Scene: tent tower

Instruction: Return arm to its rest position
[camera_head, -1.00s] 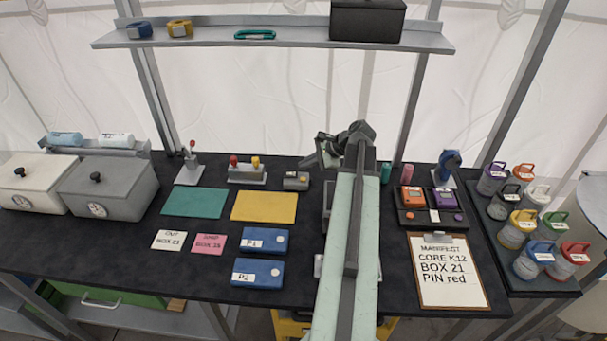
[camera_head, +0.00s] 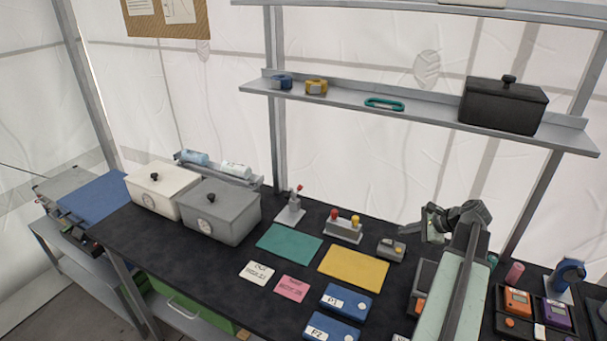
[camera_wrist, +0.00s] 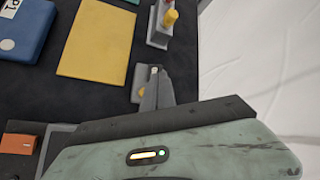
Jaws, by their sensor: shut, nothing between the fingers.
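My arm reaches up over the right part of the dark bench in the head view. My gripper (camera_head: 431,222) is at its far end, folded to the left above the bench. In the wrist view my gripper (camera_wrist: 154,72) shows its fingers together with nothing between them. The fingers overlap a small grey block with a yellow part (camera_wrist: 142,92) in that view; whether they touch it I cannot tell. The same grey block (camera_head: 391,249) stands left of my gripper in the head view.
A yellow mat (camera_head: 353,269), a green mat (camera_head: 289,243) and blue cases (camera_head: 346,302) lie left of the arm. A switch block (camera_head: 343,230) stands behind. A shelf (camera_head: 420,117) with a black box (camera_head: 503,106) hangs above. Orange and purple devices (camera_head: 517,301) sit at right.

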